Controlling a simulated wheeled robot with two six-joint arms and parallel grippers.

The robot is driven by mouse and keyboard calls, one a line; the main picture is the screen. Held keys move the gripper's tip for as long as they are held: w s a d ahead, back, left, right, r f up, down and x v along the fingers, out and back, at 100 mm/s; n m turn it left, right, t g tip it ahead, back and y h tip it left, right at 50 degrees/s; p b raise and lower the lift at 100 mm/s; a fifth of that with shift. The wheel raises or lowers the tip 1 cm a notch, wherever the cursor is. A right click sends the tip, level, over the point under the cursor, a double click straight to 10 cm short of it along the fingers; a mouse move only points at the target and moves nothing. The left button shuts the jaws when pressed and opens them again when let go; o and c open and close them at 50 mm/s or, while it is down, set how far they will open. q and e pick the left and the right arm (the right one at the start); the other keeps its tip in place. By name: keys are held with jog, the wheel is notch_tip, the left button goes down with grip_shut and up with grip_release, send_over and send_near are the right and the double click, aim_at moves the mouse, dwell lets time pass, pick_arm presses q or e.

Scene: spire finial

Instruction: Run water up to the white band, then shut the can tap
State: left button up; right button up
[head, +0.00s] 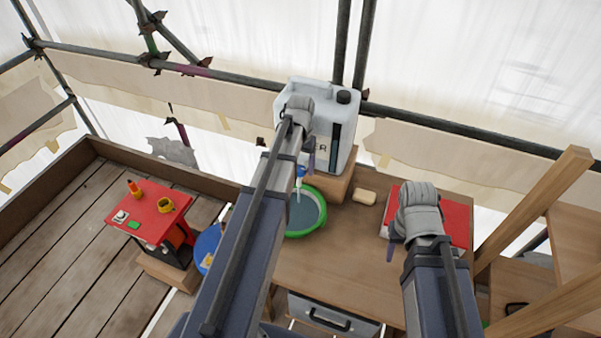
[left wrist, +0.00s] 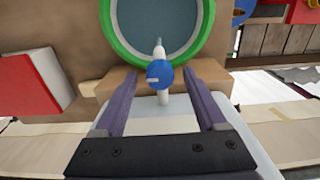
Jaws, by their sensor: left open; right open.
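The white water can (head: 314,150) stands on a wooden block at the back of the bench, with a black cap and a dark strip on its front. Its tap has a round blue knob (left wrist: 159,73) with a short white mark pointing left. A pale streak hangs from the white spout over the green-rimmed basin (left wrist: 112,48), which holds grey-blue water. My right gripper (head: 392,250) is open and empty over the bench's right side.
A red book (head: 459,222) lies under my right gripper. A tan block (head: 364,196) lies between it and the can. A red stool (head: 152,212) with small items and a blue round thing (head: 207,245) are at left. Wooden beams stand at right. The bench front is fairly clear.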

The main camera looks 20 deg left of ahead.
pick_arm(q)
jog(key=shift+f, duration=0.15)
grip_shut()
dwell(0.6)
